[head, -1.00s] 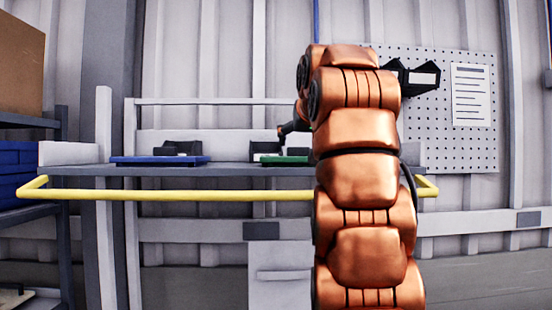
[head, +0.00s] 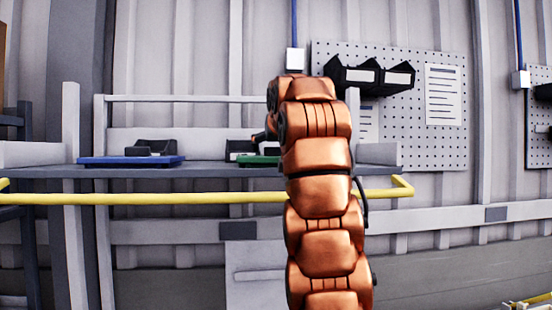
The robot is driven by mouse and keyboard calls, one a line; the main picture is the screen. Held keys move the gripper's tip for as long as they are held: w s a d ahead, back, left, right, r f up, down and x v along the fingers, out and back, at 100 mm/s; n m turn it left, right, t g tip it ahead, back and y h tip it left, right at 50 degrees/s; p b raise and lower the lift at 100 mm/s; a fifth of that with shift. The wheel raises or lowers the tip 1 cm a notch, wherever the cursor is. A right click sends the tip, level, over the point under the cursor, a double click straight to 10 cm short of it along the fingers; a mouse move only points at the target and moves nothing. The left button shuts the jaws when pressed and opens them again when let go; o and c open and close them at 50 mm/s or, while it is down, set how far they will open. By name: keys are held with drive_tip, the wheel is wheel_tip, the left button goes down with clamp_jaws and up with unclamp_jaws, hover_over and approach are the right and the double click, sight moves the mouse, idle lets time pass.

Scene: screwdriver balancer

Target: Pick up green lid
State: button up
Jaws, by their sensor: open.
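The green lid (head: 258,160) lies flat on the grey shelf (head: 215,170), and my copper-coloured arm hides its right part. A blue lid (head: 130,161) lies on the same shelf to the left. My gripper (head: 260,138) shows only as a small dark piece at the arm's left edge, just above the green lid. It is open, and most of it is hidden behind my arm. I cannot tell whether its fingers touch the lid.
Dark bins (head: 155,147) stand behind the blue lid, and another dark bin (head: 238,149) is by the green lid. A yellow rail (head: 180,198) runs along the shelf's front. A pegboard (head: 440,145) with black bins (head: 368,76) is at the right.

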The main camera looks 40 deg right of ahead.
drive_tip(key=shift+w+d+f, duration=0.15)
drive_tip(key=shift+w+d, duration=0.1)
drive_tip(key=shift+d, duration=0.05)
drive_tip(key=shift+c, duration=0.3)
drive_tip(key=c, duration=1.4)
